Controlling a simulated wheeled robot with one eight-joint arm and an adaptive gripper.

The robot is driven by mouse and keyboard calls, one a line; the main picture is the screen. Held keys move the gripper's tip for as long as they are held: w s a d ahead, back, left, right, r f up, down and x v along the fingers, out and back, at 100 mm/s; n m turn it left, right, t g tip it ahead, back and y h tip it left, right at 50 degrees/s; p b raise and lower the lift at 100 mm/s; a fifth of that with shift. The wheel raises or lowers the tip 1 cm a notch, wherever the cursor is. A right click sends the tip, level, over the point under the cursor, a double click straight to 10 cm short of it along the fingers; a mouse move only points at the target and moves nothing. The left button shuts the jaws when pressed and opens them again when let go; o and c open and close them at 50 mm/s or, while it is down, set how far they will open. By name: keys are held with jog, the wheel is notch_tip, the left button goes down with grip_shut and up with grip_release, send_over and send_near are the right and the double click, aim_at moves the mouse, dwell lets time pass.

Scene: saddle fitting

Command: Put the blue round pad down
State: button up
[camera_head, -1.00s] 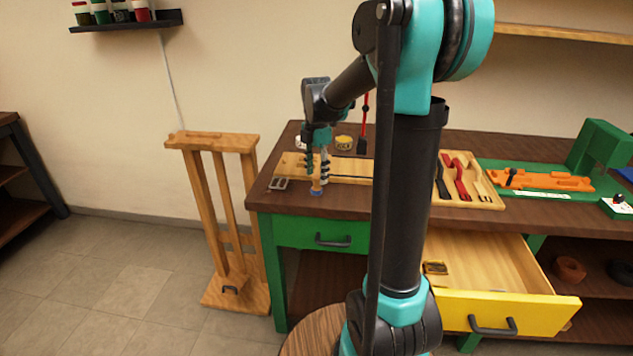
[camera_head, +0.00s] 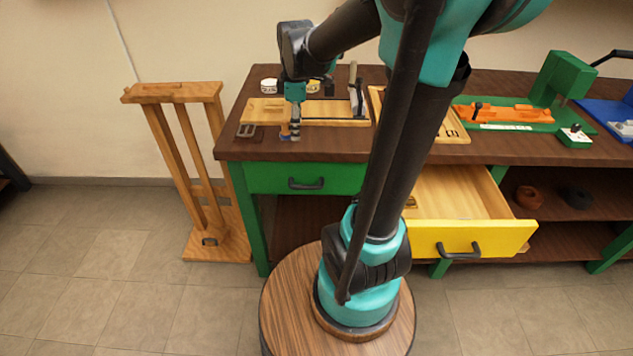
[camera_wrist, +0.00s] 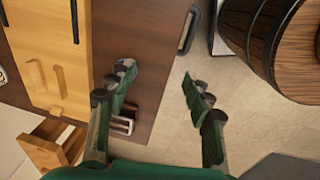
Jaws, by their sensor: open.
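My gripper (camera_head: 294,130) is low over the front left of the brown bench top (camera_head: 340,146). In the wrist view my gripper (camera_wrist: 156,74) has its fingers wide apart with nothing between them. A small blue piece, apparently the blue round pad (camera_wrist: 128,61), shows at the tip of the left-hand finger, over the bench top. The finger partly hides it, and I cannot tell whether they touch. In the head view only a small bluish and orange patch shows at the fingertips.
A metal buckle (camera_head: 246,130) lies left of my gripper. A wooden board (camera_head: 340,112) with a lever lies behind it. The bench's front edge is close. The yellow drawer (camera_head: 470,238) stands open at right. A wooden stand (camera_head: 190,170) is at left.

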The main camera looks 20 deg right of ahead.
jog(key=s+d+f+m+t, duration=0.2)
jog(key=s+f+m, duration=1)
jog(key=s+m, duration=0.2)
jog(key=shift+s+m+t, duration=0.3)
jog(key=shift+s+t, duration=0.1)
jog(key=shift+s, duration=0.05)
jog(key=shift+o, duration=0.5)
